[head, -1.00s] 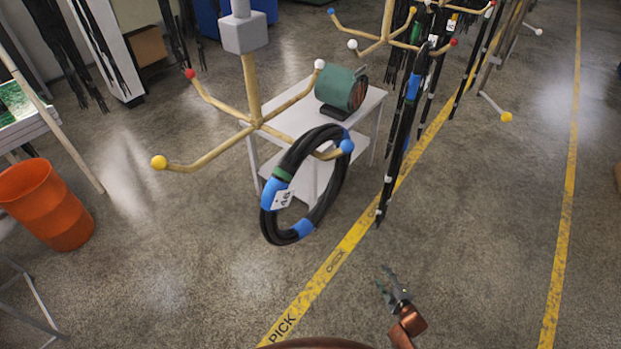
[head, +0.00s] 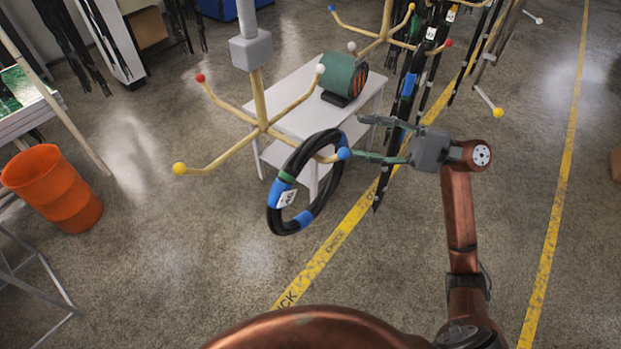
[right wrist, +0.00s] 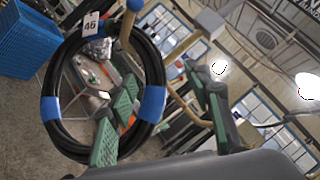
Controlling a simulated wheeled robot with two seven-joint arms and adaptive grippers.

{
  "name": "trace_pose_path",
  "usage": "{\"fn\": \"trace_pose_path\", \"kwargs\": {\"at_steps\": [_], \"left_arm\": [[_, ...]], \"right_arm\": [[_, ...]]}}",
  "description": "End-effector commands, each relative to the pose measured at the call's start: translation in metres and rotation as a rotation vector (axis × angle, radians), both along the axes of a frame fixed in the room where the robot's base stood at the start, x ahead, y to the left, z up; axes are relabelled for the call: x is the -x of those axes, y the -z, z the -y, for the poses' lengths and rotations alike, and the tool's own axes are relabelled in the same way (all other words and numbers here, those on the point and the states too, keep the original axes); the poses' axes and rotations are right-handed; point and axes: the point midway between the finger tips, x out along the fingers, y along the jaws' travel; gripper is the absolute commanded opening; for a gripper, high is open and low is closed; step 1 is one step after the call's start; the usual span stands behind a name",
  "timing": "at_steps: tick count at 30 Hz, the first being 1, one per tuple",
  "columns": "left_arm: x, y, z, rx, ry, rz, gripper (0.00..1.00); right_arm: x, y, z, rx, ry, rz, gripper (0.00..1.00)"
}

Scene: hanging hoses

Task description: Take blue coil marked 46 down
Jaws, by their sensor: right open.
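The black coil (head: 282,190) with blue tape bands, a green band and a white tag hangs from the blue-tipped arm (head: 335,156) of a wooden peg stand in the head view. In the right wrist view the coil (right wrist: 153,103) fills the left side, and its tag (right wrist: 92,25) reads 46. My right gripper (head: 358,138) is open and empty at the right of the coil's top, close to the blue tip. In the right wrist view its lower finger overlaps the coil's opening; I cannot tell if it touches. My left gripper is out of view.
A white table (head: 290,124) with a green round device (head: 344,76) stands behind the coil. Another peg stand (head: 384,35) with dark hanging hoses is behind my right gripper. An orange bin (head: 52,188) is at the left. The floor in front is clear.

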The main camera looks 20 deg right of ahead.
Motion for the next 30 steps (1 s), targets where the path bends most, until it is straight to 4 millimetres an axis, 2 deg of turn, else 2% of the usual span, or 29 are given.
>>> {"fn": "trace_pose_path", "kwargs": {"at_steps": [5,10,14,24,30], "left_arm": [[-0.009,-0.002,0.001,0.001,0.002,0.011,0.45],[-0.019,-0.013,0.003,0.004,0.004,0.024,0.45],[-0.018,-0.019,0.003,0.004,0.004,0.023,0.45],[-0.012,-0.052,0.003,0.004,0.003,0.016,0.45],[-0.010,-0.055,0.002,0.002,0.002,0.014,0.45]], "right_arm": [[0.005,0.007,-0.003,0.110,-0.021,0.091,0.46],[0.003,0.004,-0.019,0.120,-0.025,0.100,0.46],[0.002,0.002,-0.030,0.119,-0.025,0.098,0.46],[-0.003,-0.010,-0.066,0.115,-0.024,0.096,0.46],[-0.005,-0.008,-0.076,0.117,-0.023,0.095,0.46]]}}
